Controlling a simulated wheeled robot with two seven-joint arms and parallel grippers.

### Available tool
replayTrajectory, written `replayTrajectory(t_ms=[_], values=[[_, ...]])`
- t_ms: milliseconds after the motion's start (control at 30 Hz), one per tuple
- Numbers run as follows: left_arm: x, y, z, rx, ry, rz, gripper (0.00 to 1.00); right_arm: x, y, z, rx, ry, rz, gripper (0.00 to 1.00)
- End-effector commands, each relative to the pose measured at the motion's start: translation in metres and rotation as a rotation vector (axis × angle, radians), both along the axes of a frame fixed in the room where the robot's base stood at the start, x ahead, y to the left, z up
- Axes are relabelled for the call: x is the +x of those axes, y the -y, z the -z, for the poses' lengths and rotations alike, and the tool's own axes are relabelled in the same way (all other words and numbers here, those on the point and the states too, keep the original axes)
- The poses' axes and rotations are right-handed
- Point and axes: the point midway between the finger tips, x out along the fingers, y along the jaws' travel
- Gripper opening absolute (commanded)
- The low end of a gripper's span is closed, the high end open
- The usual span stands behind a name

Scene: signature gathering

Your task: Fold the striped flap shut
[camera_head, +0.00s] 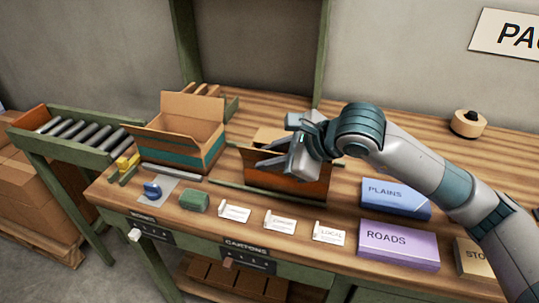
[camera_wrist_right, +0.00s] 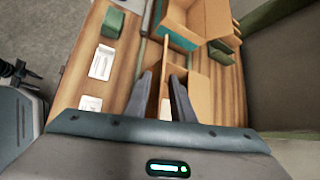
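An open carton with an orange-brown front (camera_head: 285,183) stands at the middle of the table. A tan flap (camera_head: 268,136) stands up at its back left. I cannot make out stripes on any flap. My right gripper (camera_head: 283,157) is over this carton and hides much of its top. In the right wrist view the two fingers (camera_wrist_right: 163,84) are apart. An upright brown carton panel (camera_wrist_right: 155,78) shows between them, and I cannot tell whether they touch it. My left gripper is not in view.
A larger open carton with a teal band (camera_head: 190,148) stands to the left, beside a roller conveyor (camera_head: 78,137). White cards (camera_head: 281,221), a green block (camera_head: 194,200) and a blue stamp (camera_head: 152,190) lie in front. Blue PLAINS (camera_head: 394,198) and purple ROADS (camera_head: 398,243) boxes are at the right.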

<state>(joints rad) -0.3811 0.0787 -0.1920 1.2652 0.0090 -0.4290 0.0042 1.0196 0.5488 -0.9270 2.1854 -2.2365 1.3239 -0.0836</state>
Motion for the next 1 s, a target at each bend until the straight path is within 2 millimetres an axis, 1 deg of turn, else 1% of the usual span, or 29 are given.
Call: replayTrajectory(t_ms=[167, 267, 600, 867, 1000], values=[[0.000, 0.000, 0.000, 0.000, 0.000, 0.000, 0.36, 0.000, 0.000, 0.000, 0.000, 0.000, 0.000, 0.22], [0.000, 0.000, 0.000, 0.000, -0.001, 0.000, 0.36, 0.000, 0.000, 0.000, 0.000, 0.000, 0.000, 0.00], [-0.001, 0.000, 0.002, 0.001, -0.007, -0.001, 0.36, 0.001, 0.001, 0.000, 0.004, -0.009, 0.001, 0.00], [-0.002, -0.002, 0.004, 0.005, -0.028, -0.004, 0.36, 0.004, 0.002, -0.001, 0.029, -0.085, 0.002, 0.00], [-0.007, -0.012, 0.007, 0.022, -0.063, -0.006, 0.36, 0.007, 0.003, -0.001, 0.055, -0.166, 0.002, 0.00]])
